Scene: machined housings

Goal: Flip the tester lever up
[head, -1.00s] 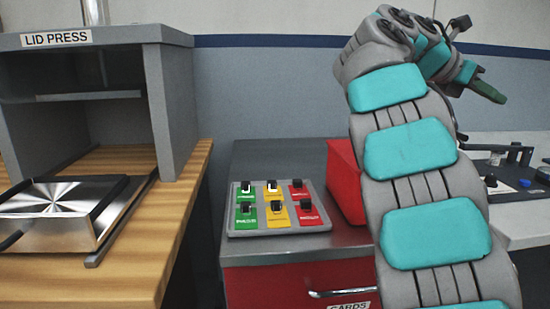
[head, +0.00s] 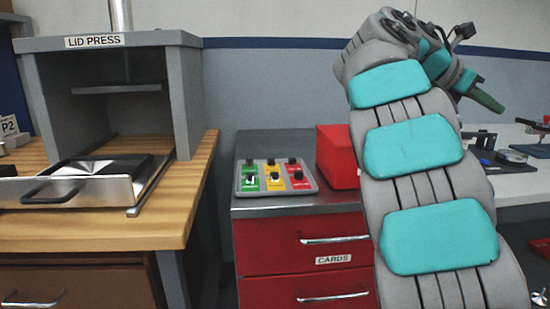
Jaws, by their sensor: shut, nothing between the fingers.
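My gripper (head: 487,99) is raised in front of the back wall at the upper right of the head view. Its green fingers are together, pointing right and slightly down, with nothing in them. It appears above a dark device (head: 479,140) on the light bench at the right. I cannot tell whether this device is the tester, and no lever can be made out for certain. My arm hides part of that bench.
A lid press (head: 188,95) stands on a wooden bench (head: 180,215) at the left, with a metal tray with a handle (head: 80,187) in front. A panel of coloured switches (head: 275,176) and a red bin (head: 338,157) sit on a red drawer cabinet (head: 290,240). The light bench (head: 525,172) holds small parts.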

